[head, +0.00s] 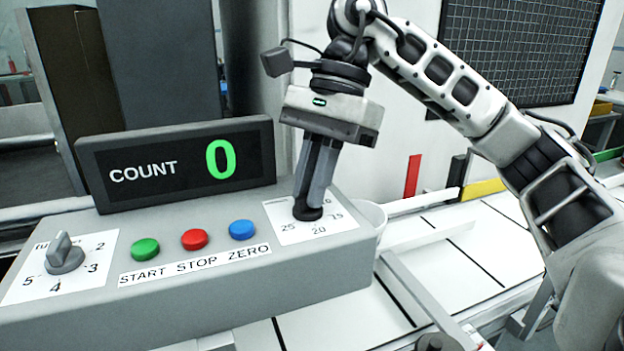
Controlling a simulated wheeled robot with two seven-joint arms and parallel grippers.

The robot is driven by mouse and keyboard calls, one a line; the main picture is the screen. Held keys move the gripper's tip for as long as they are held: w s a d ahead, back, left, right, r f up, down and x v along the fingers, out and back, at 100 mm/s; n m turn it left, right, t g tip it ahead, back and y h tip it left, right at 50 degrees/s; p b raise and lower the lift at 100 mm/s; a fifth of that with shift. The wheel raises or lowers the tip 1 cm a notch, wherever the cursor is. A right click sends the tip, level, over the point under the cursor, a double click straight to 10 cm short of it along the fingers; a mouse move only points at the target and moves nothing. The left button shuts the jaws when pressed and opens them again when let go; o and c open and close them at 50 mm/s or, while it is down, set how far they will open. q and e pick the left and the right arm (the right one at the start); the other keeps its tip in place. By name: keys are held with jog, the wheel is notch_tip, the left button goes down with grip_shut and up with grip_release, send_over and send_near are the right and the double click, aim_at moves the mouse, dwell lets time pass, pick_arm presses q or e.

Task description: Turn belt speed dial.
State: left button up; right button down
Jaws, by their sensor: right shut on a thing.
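The belt speed dial (307,213) appears to be the dark round knob at the right end of the grey control box, on a white scale plate (338,228). The numbers 20 and 25 show on the scale; part of it is hidden by my fingers. My right gripper (308,204) points down from above and is shut on this knob. Which number the knob points at cannot be told. A second, grey pointer dial (64,254) sits at the left end, on a plate with numbers such as 2, 3, 4 and 5. My left gripper is not in view.
Green (145,249), red (194,239) and blue (242,230) buttons labelled START, STOP and ZERO lie between the dials. A count display (177,163) reading 0 stands behind them. A pale conveyor belt (470,250) runs to the right.

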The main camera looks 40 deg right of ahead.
jog(key=shift+f+m+t+b, duration=0.1)
jog(key=shift+m+t+b, duration=0.35)
jog(key=shift+m, duration=0.45)
jog(key=shift+s+m+t, duration=0.15)
jog(key=shift+m+t, duration=0.1)
jog(key=shift+m, duration=0.65)
jog(key=m+t, duration=0.1)
jog(key=m, duration=0.1)
jog(key=shift+m+b, duration=0.3)
jog(key=shift+b, duration=0.1)
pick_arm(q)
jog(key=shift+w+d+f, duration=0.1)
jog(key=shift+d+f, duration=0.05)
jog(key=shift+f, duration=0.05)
pick_arm(e)
jog(key=m, duration=0.2)
jog(key=m+t+h, duration=0.1)
jog(key=m, duration=0.1)
jog(key=shift+s+m+t, duration=0.2)
jog(key=shift+m+t, duration=0.1)
jog(key=shift+m, duration=0.1)
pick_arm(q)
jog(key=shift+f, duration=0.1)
pick_arm(e)
jog(key=c, duration=1.5)
grip_release()
